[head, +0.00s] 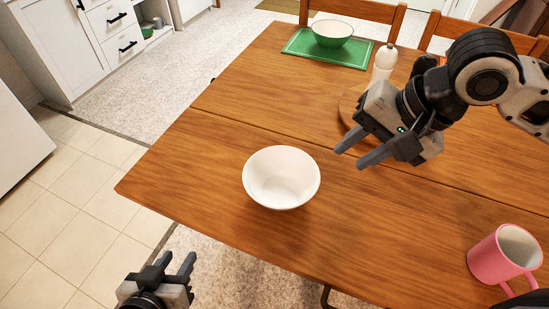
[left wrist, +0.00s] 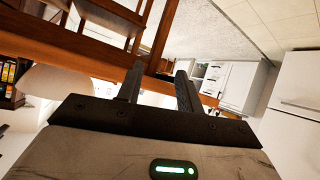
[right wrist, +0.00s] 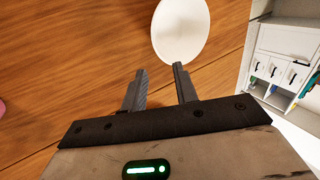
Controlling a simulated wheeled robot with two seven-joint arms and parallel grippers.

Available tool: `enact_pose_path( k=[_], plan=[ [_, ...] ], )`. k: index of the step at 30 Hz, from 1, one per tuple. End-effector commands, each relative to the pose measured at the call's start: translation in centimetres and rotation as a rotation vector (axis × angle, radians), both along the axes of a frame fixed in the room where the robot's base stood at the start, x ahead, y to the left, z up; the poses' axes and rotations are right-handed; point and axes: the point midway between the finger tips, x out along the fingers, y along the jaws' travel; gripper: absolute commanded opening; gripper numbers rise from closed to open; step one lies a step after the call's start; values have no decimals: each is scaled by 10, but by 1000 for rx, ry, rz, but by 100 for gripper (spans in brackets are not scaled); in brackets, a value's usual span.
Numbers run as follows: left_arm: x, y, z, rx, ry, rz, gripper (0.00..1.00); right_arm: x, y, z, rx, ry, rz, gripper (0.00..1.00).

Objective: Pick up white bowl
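The white bowl (head: 281,178) stands upright and empty on the wooden table, near its front left edge. My right gripper (head: 347,157) is above the table, to the right of the bowl and apart from it, with its fingers apart and nothing between them. In the right wrist view the bowl (right wrist: 181,30) shows just beyond the fingertips (right wrist: 161,70). My left gripper (head: 178,262) is low, off the front left edge of the table, away from the bowl. Its fingers (left wrist: 158,75) are apart and empty in the left wrist view.
The wooden table (head: 215,195) is clear around the bowl. A pink mug (head: 494,257) stands at the front right. A white bottle (head: 384,62) and a round wooden board (head: 347,108) are behind my right gripper. A green-and-white bowl (head: 332,33) sits on a green mat (head: 298,42) at the back.

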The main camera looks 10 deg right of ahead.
Motion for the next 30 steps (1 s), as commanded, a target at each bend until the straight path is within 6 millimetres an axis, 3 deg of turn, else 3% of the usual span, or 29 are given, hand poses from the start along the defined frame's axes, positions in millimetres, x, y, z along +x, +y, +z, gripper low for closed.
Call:
enact_pose_path(
  k=[4,15,23,30],
  plan=[
    [-3,0,-6,-5,6,1,36,0,1,-13,-7,26,-25,29],
    [-7,-3,-17,-35,11,5,36,19,30,-80,-5,24,-24,29],
    [-5,-3,-14,-37,-2,6,36,24,37,-97,-6,20,-24,29],
    [-4,-3,-22,-34,-10,5,36,25,50,-130,-6,21,-23,29]
  ],
)
